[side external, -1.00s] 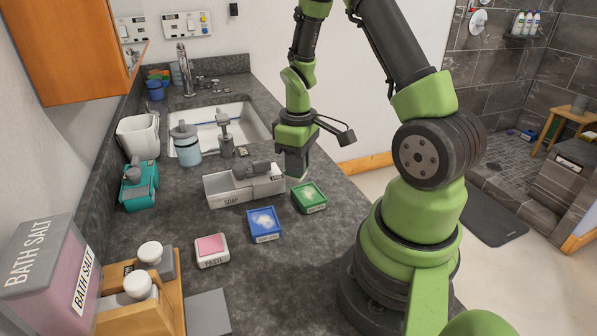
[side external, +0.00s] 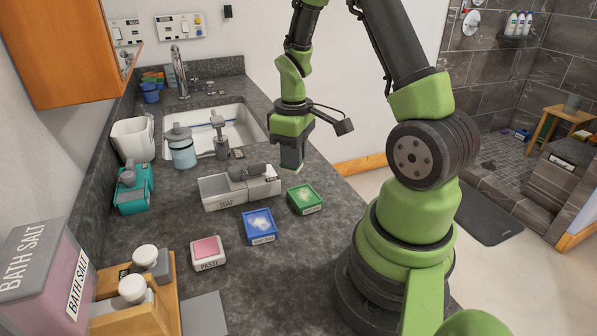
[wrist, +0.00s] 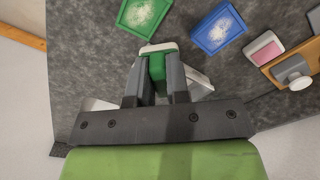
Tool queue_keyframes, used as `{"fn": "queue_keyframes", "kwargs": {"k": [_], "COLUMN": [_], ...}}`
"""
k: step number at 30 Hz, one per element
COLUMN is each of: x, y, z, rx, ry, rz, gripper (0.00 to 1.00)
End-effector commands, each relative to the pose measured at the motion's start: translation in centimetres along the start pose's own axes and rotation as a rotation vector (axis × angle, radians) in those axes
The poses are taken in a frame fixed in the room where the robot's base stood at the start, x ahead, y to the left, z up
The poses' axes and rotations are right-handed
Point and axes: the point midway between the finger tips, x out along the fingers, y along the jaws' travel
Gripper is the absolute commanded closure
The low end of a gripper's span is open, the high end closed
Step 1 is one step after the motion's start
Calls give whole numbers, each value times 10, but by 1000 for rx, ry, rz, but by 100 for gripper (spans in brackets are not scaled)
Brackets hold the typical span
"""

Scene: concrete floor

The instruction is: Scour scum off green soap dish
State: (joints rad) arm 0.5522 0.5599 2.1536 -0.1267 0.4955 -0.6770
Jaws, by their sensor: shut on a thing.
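The green soap dish (side external: 305,198) stands on the dark counter with a whitish patch of scum in it. It also shows at the top of the wrist view (wrist: 145,14), just ahead of my fingers. My gripper (side external: 292,166) points down behind the green dish, apart from it. In the wrist view my gripper (wrist: 158,88) is shut on a green-and-white scrubber (wrist: 157,60), whose pale end sticks out past the fingertips. The scrubber's lower side is hidden.
A blue dish (side external: 258,226) with a whitish patch and a pink paste dish (side external: 208,252) stand to the left. A grey soap tray (side external: 225,198) is close beside my gripper. The sink (side external: 245,130) lies behind. Bare counter lies in front of the green dish.

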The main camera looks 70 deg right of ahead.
Motion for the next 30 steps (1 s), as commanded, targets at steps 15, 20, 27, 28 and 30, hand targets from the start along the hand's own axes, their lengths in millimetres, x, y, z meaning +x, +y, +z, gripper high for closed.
{"fn": "queue_keyframes", "kwargs": {"k": [15, 20, 27, 28, 30], "x": [37, 51, 77, 83, 76], "y": [0, 0, 0, 0, 6], "z": [0, 0, 0, 0, 4], "rx": [0, 1, 1, 2, 6], "ry": [-3, -2, -4, -5, 1], "rz": [-2, -2, -3, -4, 1], "gripper": [100, 100, 100, 100, 100]}}
